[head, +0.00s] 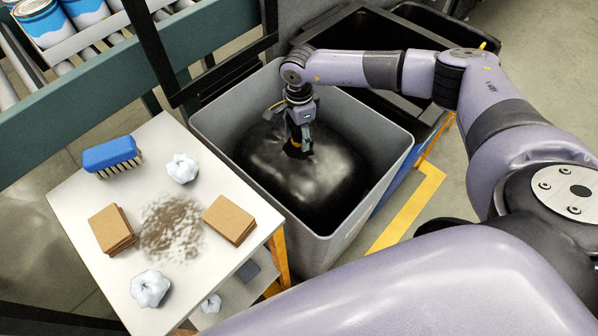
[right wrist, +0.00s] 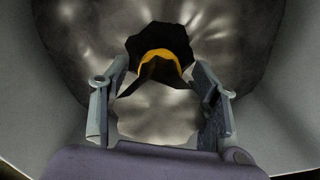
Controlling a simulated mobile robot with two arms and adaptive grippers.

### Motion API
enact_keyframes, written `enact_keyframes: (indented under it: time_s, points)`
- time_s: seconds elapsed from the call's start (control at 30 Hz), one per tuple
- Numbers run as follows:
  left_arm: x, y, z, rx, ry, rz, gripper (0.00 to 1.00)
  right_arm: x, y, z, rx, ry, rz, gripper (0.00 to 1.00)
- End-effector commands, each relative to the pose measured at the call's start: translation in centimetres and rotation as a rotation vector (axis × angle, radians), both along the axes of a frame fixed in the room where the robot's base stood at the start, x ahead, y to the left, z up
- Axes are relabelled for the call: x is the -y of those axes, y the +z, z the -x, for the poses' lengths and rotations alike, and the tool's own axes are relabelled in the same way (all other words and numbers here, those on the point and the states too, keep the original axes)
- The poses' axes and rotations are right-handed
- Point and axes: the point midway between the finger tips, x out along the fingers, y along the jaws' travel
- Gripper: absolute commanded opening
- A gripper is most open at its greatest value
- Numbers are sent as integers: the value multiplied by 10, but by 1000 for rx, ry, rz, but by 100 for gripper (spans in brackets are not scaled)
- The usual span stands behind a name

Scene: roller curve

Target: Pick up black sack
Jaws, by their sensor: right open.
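The black sack (head: 330,185) is shiny and full, and sits inside a grey bin (head: 362,220). Its gathered neck with a yellow tie shows in the right wrist view, where the sack (right wrist: 160,105) fills most of the picture. My right gripper (head: 300,148) reaches down into the bin over the top of the sack. In the right wrist view the right gripper (right wrist: 160,115) has its two fingers apart, with the tied neck between and just beyond them. I cannot tell whether the fingers touch the sack. My left gripper is not in view.
A white table (head: 185,268) stands left of the bin, with a blue brush (head: 110,154), brown cardboard pieces (head: 230,220), crumpled white balls (head: 182,168) and a dark dirt patch. A roller conveyor with blue cans (head: 42,20) is at upper left. A dark bin stands behind the grey one.

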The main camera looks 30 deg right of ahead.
Motion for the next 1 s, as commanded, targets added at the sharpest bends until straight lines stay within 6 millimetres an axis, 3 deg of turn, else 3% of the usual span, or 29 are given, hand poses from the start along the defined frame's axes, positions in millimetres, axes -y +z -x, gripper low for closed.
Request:
enact_keyframes:
  time_s: [0.17,1.0]
  points:
    - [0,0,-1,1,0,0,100,0,0,0,0,0,0,54]
    - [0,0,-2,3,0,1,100,0,1,0,1,0,0,0]
